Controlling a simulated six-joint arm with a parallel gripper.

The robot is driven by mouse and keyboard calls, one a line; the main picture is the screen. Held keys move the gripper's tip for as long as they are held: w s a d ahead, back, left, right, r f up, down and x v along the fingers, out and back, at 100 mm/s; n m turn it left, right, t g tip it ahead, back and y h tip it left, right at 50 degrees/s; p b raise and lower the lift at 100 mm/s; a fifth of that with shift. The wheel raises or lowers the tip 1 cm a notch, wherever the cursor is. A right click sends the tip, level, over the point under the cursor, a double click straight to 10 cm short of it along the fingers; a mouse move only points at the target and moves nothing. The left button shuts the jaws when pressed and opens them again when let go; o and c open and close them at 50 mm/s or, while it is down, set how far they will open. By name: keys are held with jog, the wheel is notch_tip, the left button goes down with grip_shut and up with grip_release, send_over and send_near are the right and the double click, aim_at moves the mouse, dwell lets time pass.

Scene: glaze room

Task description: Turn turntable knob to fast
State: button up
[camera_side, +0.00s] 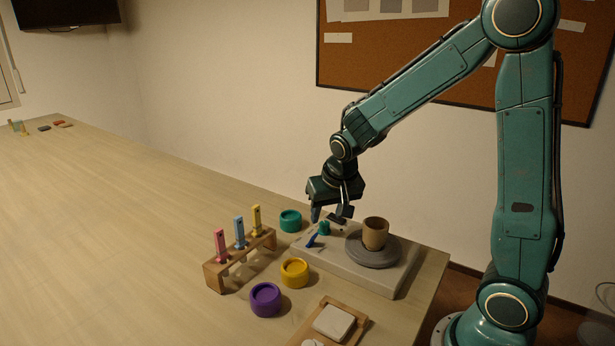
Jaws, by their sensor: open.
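The turntable base (375,281) is a pale grey slab near the table's right end. Its round grey wheel (372,256) carries a brown cup (376,234), which stands upright. A small teal knob (324,229) sits on the left part of the base. A small blue piece (312,240) lies or stands just in front of it; I cannot tell if it is a pointer. The speed markings are too small to read. My gripper (330,213) is open and empty, pointing down just above the knob. Its fingers seem apart from the knob, though contact is hard to judge.
A wooden rack (240,262) with pink, blue and yellow tools stands left of the base. Teal (290,220), yellow (295,272) and purple (265,299) round pots sit between. A wooden board with a white tile (333,322) lies in front. The table's left is mostly clear.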

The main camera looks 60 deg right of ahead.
jog(key=v, duration=1)
jog(key=shift+r, duration=0.3)
jog(key=s+a+r+n+t+y, duration=0.1)
jog(key=s+a+n, duration=0.2)
jog(key=s, duration=0.5)
jog(key=s+a+r+n+y, duration=0.1)
jog(key=s+a+n, duration=0.3)
jog(key=s, duration=0.4)
jog(key=shift+r+t+y, duration=0.25)
jog(key=shift+t+y, duration=0.15)
